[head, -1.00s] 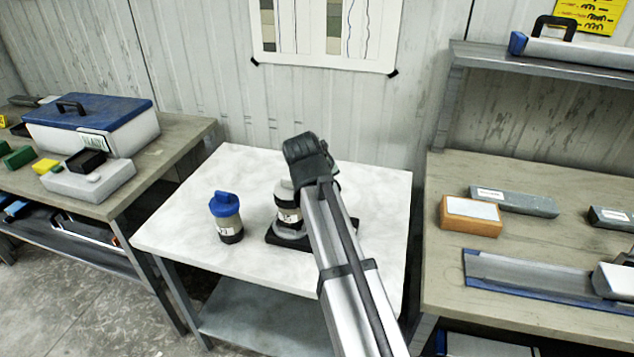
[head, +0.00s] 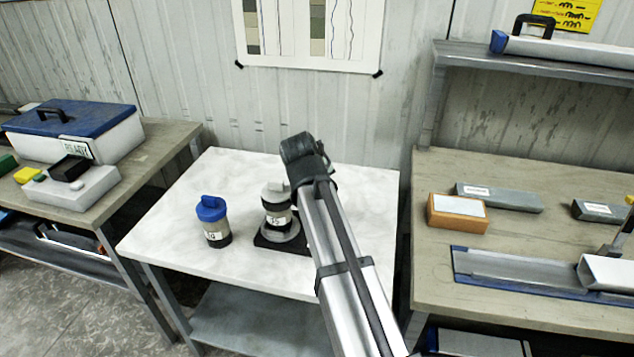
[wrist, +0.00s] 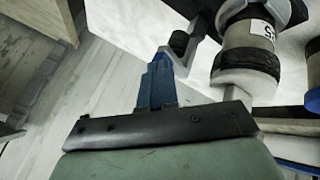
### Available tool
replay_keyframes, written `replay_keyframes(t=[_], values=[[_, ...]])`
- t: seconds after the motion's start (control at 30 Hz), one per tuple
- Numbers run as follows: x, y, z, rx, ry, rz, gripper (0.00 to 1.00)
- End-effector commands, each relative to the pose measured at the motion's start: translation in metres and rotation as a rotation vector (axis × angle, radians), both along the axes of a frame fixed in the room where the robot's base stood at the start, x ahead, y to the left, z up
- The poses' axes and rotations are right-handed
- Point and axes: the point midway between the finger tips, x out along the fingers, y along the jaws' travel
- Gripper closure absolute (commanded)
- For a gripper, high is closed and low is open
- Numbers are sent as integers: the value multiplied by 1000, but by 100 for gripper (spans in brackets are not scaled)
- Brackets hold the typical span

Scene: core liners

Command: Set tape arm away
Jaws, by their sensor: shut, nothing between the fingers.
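A canister with a white label (head: 278,213) stands on a small stand with a black base (head: 268,241) on the white table, partly behind my arm. In the wrist view the labelled canister (wrist: 250,35) is at the upper right. A grey bracket with a black knob (wrist: 180,42) is beside it; it may be the tape arm, but I cannot tell for sure. My gripper (wrist: 158,62) has blue fingers, shut and empty, with their tips just below the knob. I cannot tell whether they touch it. My arm hides the gripper in the head view.
A blue-lidded jar (head: 214,222) stands left of the stand on the white table (head: 165,240). The left bench holds a blue-lidded box (head: 75,130). The right bench holds an orange block (head: 457,213), grey boxes and a metal channel (head: 520,270). The table's front left is clear.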

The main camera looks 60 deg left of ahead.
Motion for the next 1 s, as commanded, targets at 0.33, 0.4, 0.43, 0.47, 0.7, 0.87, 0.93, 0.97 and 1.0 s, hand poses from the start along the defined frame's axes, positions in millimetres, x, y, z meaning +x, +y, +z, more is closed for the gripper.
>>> replay_keyframes(t=[0.33,0.4,0.43,0.47,0.7,0.87,0.93,0.97,1.0], values=[[-3,-5,8,2,-1,0,100],[-6,-9,14,2,-1,0,100],[-8,-12,17,1,0,0,100],[-10,-14,21,1,0,0,100],[-24,-32,53,2,0,0,100],[-31,-42,69,2,0,1,100],[-33,-45,73,1,0,0,100],[-34,-46,75,0,0,0,100],[-34,-47,76,0,0,0,100]])
